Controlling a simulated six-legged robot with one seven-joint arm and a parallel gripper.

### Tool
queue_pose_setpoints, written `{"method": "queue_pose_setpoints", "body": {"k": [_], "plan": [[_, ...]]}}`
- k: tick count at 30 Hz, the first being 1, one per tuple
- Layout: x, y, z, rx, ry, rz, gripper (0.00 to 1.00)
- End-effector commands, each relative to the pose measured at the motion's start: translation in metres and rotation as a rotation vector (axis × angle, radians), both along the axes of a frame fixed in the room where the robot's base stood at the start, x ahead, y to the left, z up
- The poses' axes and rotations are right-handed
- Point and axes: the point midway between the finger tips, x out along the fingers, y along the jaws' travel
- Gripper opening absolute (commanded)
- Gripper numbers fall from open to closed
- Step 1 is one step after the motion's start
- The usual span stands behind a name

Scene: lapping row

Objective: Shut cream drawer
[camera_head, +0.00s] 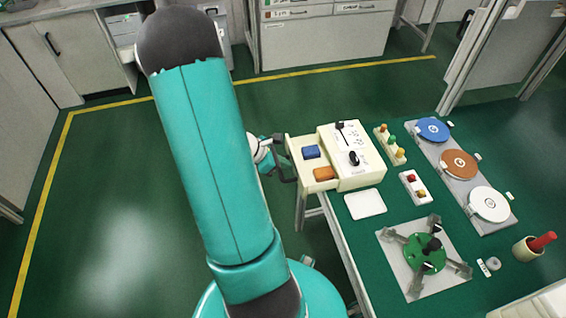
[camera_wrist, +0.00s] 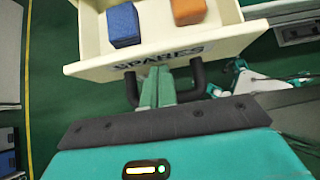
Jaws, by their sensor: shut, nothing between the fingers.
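The cream drawer (camera_head: 298,150) is pulled out to the left of its cream cabinet (camera_head: 374,165) at the bench's edge. A blue block (camera_head: 311,152) and an orange block (camera_head: 323,174) lie in it. In the wrist view the drawer front (camera_wrist: 90,66) carries a SPARES label and a dark handle (camera_wrist: 198,78). My gripper (camera_wrist: 155,74) is shut and empty, its teal fingers between the handle's two posts and pointing at the front. I cannot tell whether they touch it. In the head view my arm's end is beside the drawer front, partly hidden.
On the green bench are a white tray (camera_head: 365,204), small coloured-knob racks, a grey plate (camera_head: 436,153) with three discs, a fixture with a green disc (camera_head: 424,253), and a cup (camera_head: 527,250) with a red-handled tool. The green floor left of the bench is clear.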

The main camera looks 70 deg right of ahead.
Motion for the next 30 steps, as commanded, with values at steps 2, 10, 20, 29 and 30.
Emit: {"method": "queue_pose_setpoints", "body": {"k": [2, 10, 20, 29, 30], "plan": [[-0.007, -0.004, 0.000, -0.001, 0.000, -0.002, 0.00], [-0.064, -0.037, 0.000, 0.000, 0.002, -0.004, 0.00], [-0.094, -0.055, 0.001, -0.002, 0.002, -0.002, 0.00], [-0.096, -0.056, 0.003, -0.004, 0.006, -0.006, 0.00], [-0.095, -0.055, 0.005, -0.005, 0.005, -0.006, 0.00]]}}
